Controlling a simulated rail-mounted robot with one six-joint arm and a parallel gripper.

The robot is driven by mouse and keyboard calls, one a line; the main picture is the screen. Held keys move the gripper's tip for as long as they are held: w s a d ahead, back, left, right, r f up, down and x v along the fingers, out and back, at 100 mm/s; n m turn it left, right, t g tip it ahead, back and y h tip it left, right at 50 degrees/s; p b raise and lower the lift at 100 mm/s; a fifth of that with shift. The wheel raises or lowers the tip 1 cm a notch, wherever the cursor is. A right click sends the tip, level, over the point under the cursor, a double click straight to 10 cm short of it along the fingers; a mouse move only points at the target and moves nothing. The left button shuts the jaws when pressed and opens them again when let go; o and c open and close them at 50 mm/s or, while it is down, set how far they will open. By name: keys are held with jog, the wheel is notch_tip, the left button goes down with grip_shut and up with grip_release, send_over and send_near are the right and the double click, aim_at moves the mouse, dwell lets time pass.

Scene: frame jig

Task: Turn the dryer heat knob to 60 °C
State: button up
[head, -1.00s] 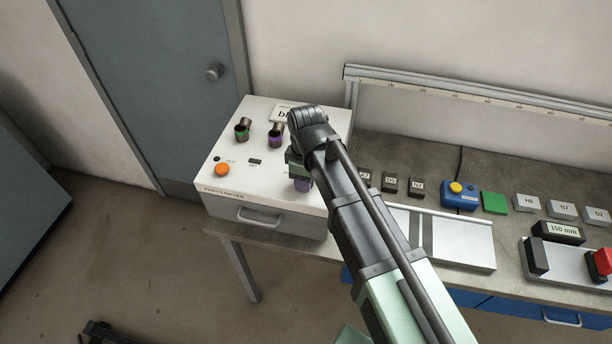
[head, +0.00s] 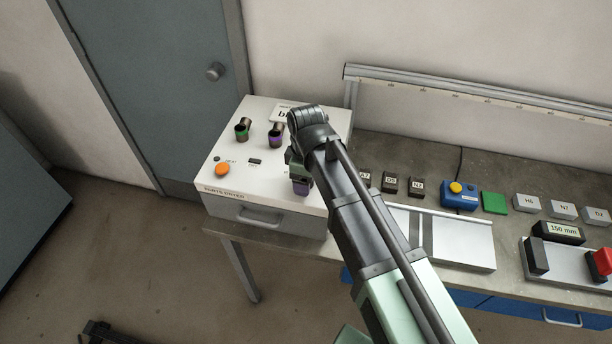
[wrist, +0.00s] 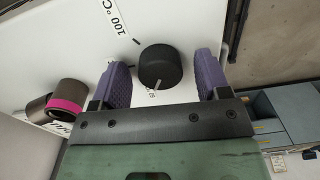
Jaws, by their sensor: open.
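The parts dryer (head: 262,215) is a white-topped box at the left end of the bench. Its round black knob (wrist: 160,66) shows in the wrist view, with a pale mark at its near edge. A "100 °C" label (wrist: 117,17) with a dark tick stands beyond it, up and to the left; another label near the left finger is partly hidden. My gripper (wrist: 163,60) is open, its purple fingers on either side of the knob with visible gaps.
Two dark cylinders with coloured bands (head: 242,129) (head: 276,134) stand on the dryer's top, left of my gripper. An orange button (head: 222,169) is at the front left. Small dark labelled blocks (head: 390,185) and a blue box (head: 459,195) lie to the right.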

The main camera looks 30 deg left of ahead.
notch_tip(320, 180, up, 11)
jog(key=p, duration=1)
jog(key=shift+w+p, duration=0.15)
jog(key=shift+p, duration=0.25)
jog(key=shift+f, duration=0.1)
jog(key=w+d+f+m+b, duration=0.1)
jog(key=d+f+m+b, duration=0.3)
jog(key=d, duration=1.1)
jog(key=w+d+f+m+b, duration=0.2)
jog(key=d+f+m+b, duration=0.2)
jog(key=d+m, duration=0.6)
jog(key=w+d+f+m+b, duration=0.1)
jog(key=d+f+m+b, duration=0.2)
jog(key=d, duration=1.8)
jog(key=m, duration=0.4)
jog(key=shift+w+d+f+b, duration=0.15)
jog(key=shift+w+f+b, duration=0.15)
jog(key=shift+f+b, duration=0.1)
